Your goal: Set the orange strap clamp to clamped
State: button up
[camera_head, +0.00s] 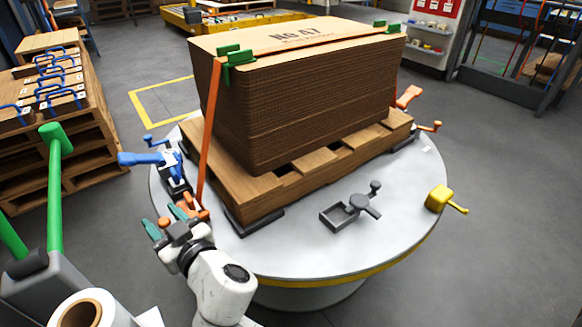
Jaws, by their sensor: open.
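An orange strap (208,140) runs from the top of the cardboard stack (290,115) down its left front side. At its lower end, an orange clamp part (196,208) sits at the table edge, partly hidden by my gripper. My gripper (164,219), with teal fingertips, is open beside this orange part, at its left and front. Another orange handle (408,97) stands behind the stack's right end. The clamp's exact setting is too small to tell.
A blue-handled clamp (145,158) stands just behind my gripper. The stack rests on a wooden pallet (262,196) on a round table (290,250). A grey crank device (352,208) and a yellow handle (440,198) sit to the right. The table's front is clear.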

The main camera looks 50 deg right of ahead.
jog(key=shift+s+y, duration=0.1)
jog(key=shift+y, duration=0.2)
jog(key=shift+n, duration=0.3)
jog(key=p, duration=0.1)
jog(key=y+p, duration=0.1)
jog(key=shift+a+r+n+y+p, duration=0.3)
jog(key=shift+r+n+p, duration=0.05)
jog(key=shift+n, duration=0.05)
jog(key=shift+s+a+y+p, duration=0.1)
jog(key=shift+y+p, duration=0.2)
jog(key=shift+p, duration=0.85)
jog(key=p, duration=0.3)
jog(key=n+y+p, duration=0.1)
jog(key=p, duration=0.3)
jog(key=shift+s+d+y, duration=0.2)
jog(key=shift+d+y, duration=0.1)
jog(key=shift+d, duration=0.05)
jog(key=n+p, duration=0.1)
jog(key=p, duration=0.2)
jog(key=shift+s+y+p, duration=0.2)
jog(key=shift+y+p, duration=0.1)
jog(key=shift+p, duration=0.05)
